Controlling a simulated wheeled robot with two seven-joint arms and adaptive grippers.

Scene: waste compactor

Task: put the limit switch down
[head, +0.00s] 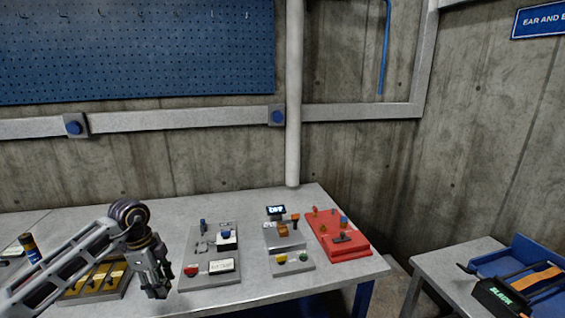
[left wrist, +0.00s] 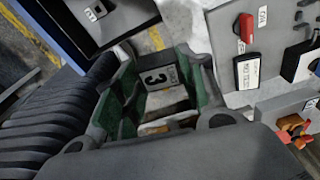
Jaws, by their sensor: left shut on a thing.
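My left gripper (head: 158,287) is low over the front of the grey bench, between the dark tray on its left and the grey switch panel on its right. In the left wrist view its green-lined fingers (left wrist: 165,90) are shut around a small grey block with a dark label, which I take for the limit switch (left wrist: 160,78). The fingers hide part of it. In the head view the block is too small and dark to make out. I cannot tell whether it touches the bench. My right gripper is not in view.
The grey panel (head: 203,245) carries a red knob (head: 191,271), which also shows in the left wrist view (left wrist: 243,28). The dark tray (head: 118,292) has yellow marked slots. A red case (head: 350,250) stands at the bench's right. Bare bench (head: 260,287) lies in front of the panels.

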